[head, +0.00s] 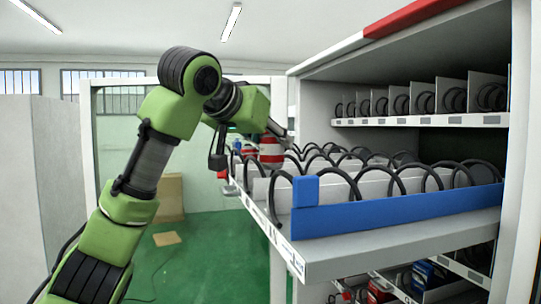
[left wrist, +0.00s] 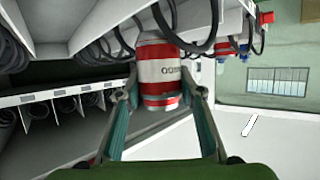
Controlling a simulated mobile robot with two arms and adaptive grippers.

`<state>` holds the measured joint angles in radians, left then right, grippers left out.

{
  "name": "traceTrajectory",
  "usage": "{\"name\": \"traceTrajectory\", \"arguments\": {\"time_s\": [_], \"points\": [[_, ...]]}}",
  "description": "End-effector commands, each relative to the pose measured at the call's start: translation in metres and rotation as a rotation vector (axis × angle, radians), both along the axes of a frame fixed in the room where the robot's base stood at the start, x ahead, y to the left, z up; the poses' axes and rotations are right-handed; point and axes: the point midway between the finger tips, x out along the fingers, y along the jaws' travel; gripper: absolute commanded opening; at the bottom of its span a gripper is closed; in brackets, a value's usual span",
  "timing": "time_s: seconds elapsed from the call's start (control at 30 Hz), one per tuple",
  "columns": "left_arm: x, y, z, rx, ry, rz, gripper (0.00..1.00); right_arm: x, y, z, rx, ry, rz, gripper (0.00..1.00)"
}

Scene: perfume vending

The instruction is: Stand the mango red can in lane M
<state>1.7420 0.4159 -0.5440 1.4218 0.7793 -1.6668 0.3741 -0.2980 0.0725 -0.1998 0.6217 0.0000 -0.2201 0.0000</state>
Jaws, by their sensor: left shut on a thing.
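The red and white can (head: 271,152) is in the far part of the pulled-out vending shelf (head: 400,228), near its left edge. In the left wrist view the can (left wrist: 160,72) sits between the two fingers of my left gripper (left wrist: 160,100), which is shut on it. That view looks upside down against the head view. A black spiral coil (left wrist: 186,28) passes close beside the can. In the head view the left gripper (head: 280,132) is at the can's top, partly hidden by my arm. I cannot read a lane M label. My right gripper is not in view.
Black coils and white dividers (head: 375,185) fill the shelf, with a blue strip (head: 395,210) along its near side. A higher shelf (head: 425,120) hangs above. Other products stand beyond the can (left wrist: 245,46) and in a lower shelf (head: 378,291). Green floor (head: 205,265) is open at left.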

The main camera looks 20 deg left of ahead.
Motion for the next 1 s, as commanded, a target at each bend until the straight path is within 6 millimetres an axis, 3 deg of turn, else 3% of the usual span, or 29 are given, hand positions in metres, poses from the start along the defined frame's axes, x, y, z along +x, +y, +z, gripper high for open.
{"name": "traceTrajectory", "arguments": {"time_s": [0.33,0.6,0.97,1.0], "points": [[0.019,0.013,-0.027,0.0,0.0,0.001,0.1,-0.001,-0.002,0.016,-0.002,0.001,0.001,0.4],[0.018,0.012,-0.053,0.0,-0.002,0.0,0.1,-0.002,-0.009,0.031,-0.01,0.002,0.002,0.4],[0.018,0.011,-0.058,-0.001,-0.003,-0.001,0.1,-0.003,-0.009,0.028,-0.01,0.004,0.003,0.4],[0.018,0.011,-0.059,0.0,-0.001,0.0,0.38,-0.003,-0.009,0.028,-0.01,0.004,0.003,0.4]]}}
